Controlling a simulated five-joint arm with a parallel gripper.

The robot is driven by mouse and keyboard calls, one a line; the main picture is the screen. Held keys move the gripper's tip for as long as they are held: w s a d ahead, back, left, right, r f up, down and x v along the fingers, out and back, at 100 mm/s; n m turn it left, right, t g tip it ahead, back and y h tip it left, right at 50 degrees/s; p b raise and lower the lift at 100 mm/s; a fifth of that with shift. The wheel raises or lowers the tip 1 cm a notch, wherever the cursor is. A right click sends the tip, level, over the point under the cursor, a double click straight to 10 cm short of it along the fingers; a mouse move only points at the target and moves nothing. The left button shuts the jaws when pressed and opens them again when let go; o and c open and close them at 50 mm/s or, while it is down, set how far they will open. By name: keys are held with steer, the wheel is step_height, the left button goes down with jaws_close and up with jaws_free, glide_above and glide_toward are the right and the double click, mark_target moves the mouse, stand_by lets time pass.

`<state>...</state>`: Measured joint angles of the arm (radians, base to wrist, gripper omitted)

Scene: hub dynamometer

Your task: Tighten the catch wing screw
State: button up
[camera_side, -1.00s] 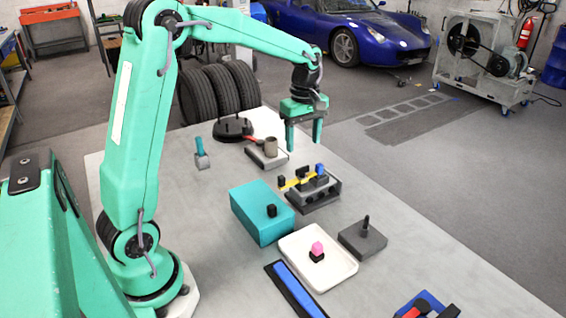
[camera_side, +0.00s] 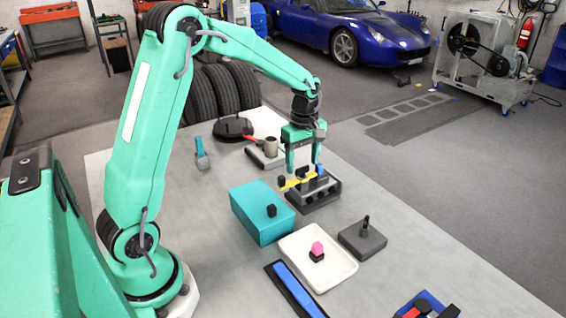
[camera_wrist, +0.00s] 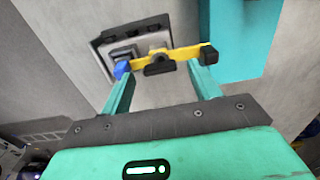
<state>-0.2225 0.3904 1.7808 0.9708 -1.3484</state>
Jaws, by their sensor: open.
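A dark grey fixture (camera_side: 325,196) stands on the table and carries a yellow bar (camera_side: 291,184). In the wrist view the yellow bar (camera_wrist: 184,53) has a black block (camera_wrist: 209,56) at its right end and a blue piece (camera_wrist: 122,70) at its left. A dark winged piece (camera_wrist: 158,67) sits at the bar's middle; it looks like the wing screw. My gripper (camera_side: 303,169) is open just above the fixture, pointing down. In the wrist view its fingers (camera_wrist: 160,70) appear on either side of the winged piece, with nothing held. I cannot tell the remaining height.
A teal box (camera_side: 255,213) with a black knob stands close to the fixture. A white tray (camera_side: 340,276) holding a pink-topped piece and a grey block (camera_side: 362,243) with a post are nearer the camera.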

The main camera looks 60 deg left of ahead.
steer(key=shift+f, duration=0.65)
steer(key=shift+c, duration=0.4)
steer(key=c, duration=0.9)
